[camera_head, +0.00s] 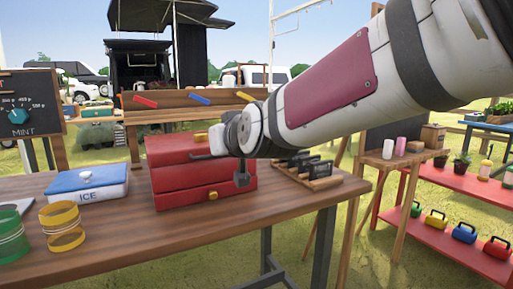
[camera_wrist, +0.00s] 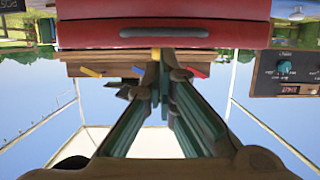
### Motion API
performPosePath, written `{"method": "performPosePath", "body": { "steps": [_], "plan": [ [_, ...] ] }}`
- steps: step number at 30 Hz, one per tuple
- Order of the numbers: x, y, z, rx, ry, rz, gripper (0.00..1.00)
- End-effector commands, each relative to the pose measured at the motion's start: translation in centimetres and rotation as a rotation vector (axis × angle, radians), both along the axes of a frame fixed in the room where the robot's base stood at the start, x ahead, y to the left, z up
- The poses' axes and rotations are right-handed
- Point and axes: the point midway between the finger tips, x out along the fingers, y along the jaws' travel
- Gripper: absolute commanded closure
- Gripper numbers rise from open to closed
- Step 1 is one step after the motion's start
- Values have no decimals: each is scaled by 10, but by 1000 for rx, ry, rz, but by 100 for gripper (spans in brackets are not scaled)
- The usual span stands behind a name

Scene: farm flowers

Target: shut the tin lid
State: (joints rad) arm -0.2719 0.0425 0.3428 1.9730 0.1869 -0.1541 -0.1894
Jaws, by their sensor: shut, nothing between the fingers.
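The red tin (camera_head: 180,196) stands on the wooden table, with a yellow catch (camera_head: 213,195) on its front. Its red lid (camera_head: 170,146) shows above and behind the body. My wrist partly covers it, and I cannot tell its exact angle. In the wrist view, which is upside down, a red part of the tin (camera_wrist: 90,32) with a grey bar handle (camera_wrist: 162,32) spans the top. My gripper (camera_head: 241,180) is shut and empty, at the tin's right side in the head view. In the wrist view my gripper's fingers (camera_wrist: 167,68) point toward the red part; contact is unclear.
A blue-lidded ICE box (camera_head: 88,184) stands left of the tin. Yellow (camera_head: 62,240) and green (camera_head: 12,246) cylinders are at the table's left. A wooden rack (camera_head: 312,177) with dark items is close on the right. The table's front middle is clear.

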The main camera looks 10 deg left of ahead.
Motion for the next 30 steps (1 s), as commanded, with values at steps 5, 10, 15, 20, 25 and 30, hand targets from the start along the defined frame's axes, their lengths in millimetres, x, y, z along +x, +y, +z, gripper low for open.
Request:
{"method": "performPosePath", "body": {
  "steps": [5, 10, 15, 20, 25, 30],
  "plan": [
    [-21, -14, -33, -7, 5, 1, 100],
    [-38, -25, -55, -5, 5, 2, 100],
    [-49, -31, -70, -3, 3, 2, 100],
    [-54, -43, -77, -21, 21, -12, 100],
    [-70, -98, -93, -122, 147, -96, 100],
    [-116, -181, -118, -241, 371, -231, 100]
  ]
}}
